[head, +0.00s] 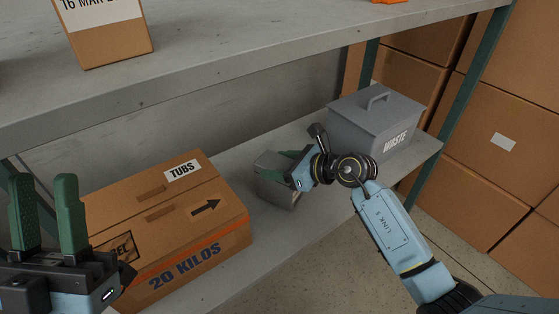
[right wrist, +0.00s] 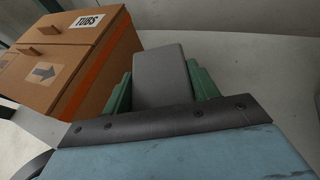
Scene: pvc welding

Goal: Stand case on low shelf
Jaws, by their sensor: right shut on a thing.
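A small grey case (head: 275,189) is on or just above the low shelf (head: 262,232), between the cardboard box and the waste bin. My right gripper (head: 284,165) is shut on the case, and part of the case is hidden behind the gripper. In the right wrist view the case (right wrist: 162,76) sits between the two green fingers of my right gripper (right wrist: 162,92). I cannot tell for sure whether its base touches the shelf. My left gripper (head: 45,215) is at the lower left, in front of the cardboard box, with its green fingers apart and nothing between them.
A cardboard box (head: 205,225) marked TUBS stands left of the case; it also shows in the right wrist view (right wrist: 62,62). A grey lidded waste bin (head: 370,125) stands to the right. The upper shelf (head: 230,70) overhangs the back. Stacked cartons (head: 500,180) fill the right.

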